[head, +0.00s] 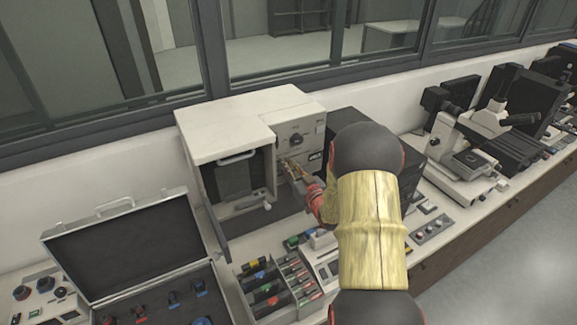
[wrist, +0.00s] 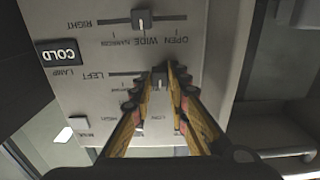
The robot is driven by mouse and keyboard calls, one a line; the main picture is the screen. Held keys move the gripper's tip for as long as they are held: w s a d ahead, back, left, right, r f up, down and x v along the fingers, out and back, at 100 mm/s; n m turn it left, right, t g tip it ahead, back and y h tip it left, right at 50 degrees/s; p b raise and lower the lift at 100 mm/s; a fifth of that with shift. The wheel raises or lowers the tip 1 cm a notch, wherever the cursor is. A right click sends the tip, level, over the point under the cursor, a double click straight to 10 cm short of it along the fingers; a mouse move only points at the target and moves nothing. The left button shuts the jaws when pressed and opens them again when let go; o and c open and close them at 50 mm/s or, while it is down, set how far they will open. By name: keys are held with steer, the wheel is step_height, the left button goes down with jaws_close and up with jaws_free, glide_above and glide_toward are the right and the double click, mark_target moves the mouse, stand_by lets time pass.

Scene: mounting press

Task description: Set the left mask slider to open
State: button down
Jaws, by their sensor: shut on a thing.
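My gripper (wrist: 161,72) is shut on this knob, with one finger on each side. The fingers hide most of the row's position labels, so I cannot read the exact setting. The right mask slider (wrist: 142,19) is on the row above, near its WIDE mark. In the head view my gripper (head: 288,168) reaches the front panel of the cream press (head: 225,130); the knob is too small to see there.
The press's open chamber (head: 237,180) lies left of the panel. An open case (head: 118,245) and a divided tray (head: 240,283) of coloured pieces stand in front. A dark box stands right of the press, partly behind my arm. A microscope (head: 470,140) is farther right.

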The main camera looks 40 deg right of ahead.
steer(key=shift+w+a+b, duration=0.15)
steer(key=shift+a+b, duration=0.3)
steer(key=shift+a, duration=0.2)
steer(key=shift+w+a+b, duration=0.15)
steer(key=shift+a+b, duration=0.25)
steer(key=shift+a, duration=0.25)
steer(key=shift+d, duration=0.1)
steer(key=c, duration=1.8)
jaws_free()
steer(key=shift+c, duration=0.2)
steer(key=shift+o, duration=0.6)
